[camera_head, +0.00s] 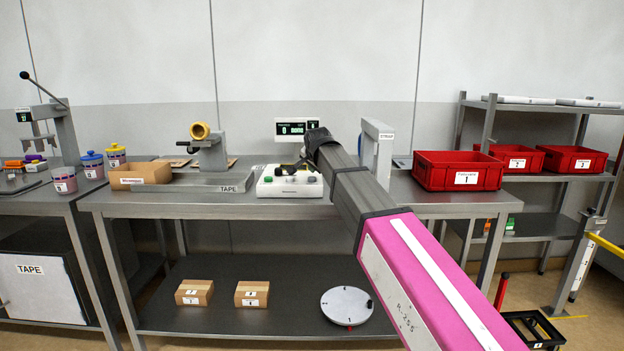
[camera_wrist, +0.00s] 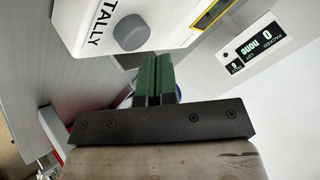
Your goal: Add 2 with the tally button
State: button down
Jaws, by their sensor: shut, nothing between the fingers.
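The white tally box (camera_head: 277,188) stands on the middle bench in the head view. In the wrist view the box (camera_wrist: 95,12) shows the word TALLY beside a round grey button (camera_wrist: 132,32). My gripper (camera_wrist: 157,66) is shut and empty, its green fingers side by side. Its tips appear near the box edge just below the button in the wrist picture; I cannot tell whether they touch anything. In the head view my arm reaches over the bench and its end is above the box. A display (camera_wrist: 259,39) reads PACKED 0 and LOT none; it also shows in the head view (camera_head: 296,129).
A yellow-ended roll holder (camera_head: 208,140) and an open cardboard box (camera_head: 146,173) stand left of the tally box. A grey upright frame (camera_head: 377,150) stands close right of my arm. A red crate (camera_head: 458,170) is further right.

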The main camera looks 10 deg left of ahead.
aim_at(314, 177)
jog(key=shift+f, duration=0.15)
jog(key=shift+f, duration=0.25)
jog(key=shift+f, duration=0.8)
dwell(1.0)
jog(key=shift+r, duration=1.25)
jog(key=shift+r, duration=2.5)
